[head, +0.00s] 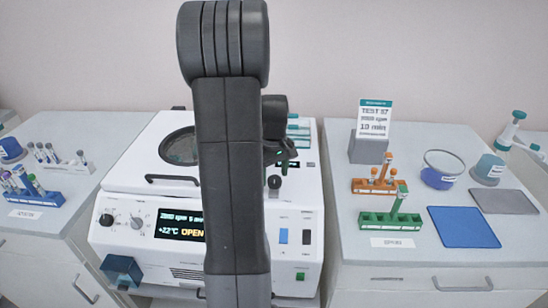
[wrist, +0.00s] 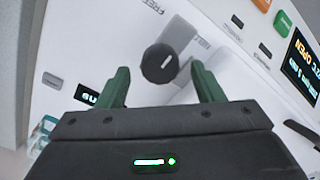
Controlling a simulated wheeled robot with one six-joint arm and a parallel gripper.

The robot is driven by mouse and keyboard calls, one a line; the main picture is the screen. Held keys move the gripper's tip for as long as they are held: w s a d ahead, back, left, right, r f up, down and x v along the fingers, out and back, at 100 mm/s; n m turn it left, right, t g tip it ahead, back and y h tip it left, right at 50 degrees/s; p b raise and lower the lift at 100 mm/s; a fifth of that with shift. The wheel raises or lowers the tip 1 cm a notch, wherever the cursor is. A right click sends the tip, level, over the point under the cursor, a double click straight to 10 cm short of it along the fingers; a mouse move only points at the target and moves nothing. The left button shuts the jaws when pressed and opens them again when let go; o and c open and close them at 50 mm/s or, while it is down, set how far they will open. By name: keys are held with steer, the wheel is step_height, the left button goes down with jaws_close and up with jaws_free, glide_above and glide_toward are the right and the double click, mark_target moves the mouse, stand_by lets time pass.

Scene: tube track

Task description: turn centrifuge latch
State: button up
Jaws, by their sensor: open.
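The white centrifuge (head: 110,232) stands in the middle of the head view, partly hidden by my arm. Its latch is a small dark round knob (head: 275,182) on the top at the right; it also shows in the wrist view (wrist: 158,64) beside a grey plate. A label reading "FREE" (wrist: 152,6) is near it. My gripper (head: 284,163) is open, with green fingers. In the wrist view the fingers (wrist: 160,72) lie left and right of the knob, with visible gaps; I cannot tell how far above it they are. The front display (head: 181,225) reads "OPEN".
The lid, with a round window (head: 180,147) and a front handle (head: 172,178), lies left of my arm. The right bench holds orange (head: 374,185) and green (head: 390,220) tube racks, a blue mat (head: 463,227) and a sign (head: 374,120).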

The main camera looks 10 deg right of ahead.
mark_target(274, 178)
step_height(274, 178, up, 13)
steer(key=shift+b, duration=0.35)
steer(key=shift+f, duration=0.1)
step_height(274, 178, down, 14)
steer(key=shift+r+p, duration=0.1)
steer(key=shift+p, duration=0.3)
stand_by(0.5)
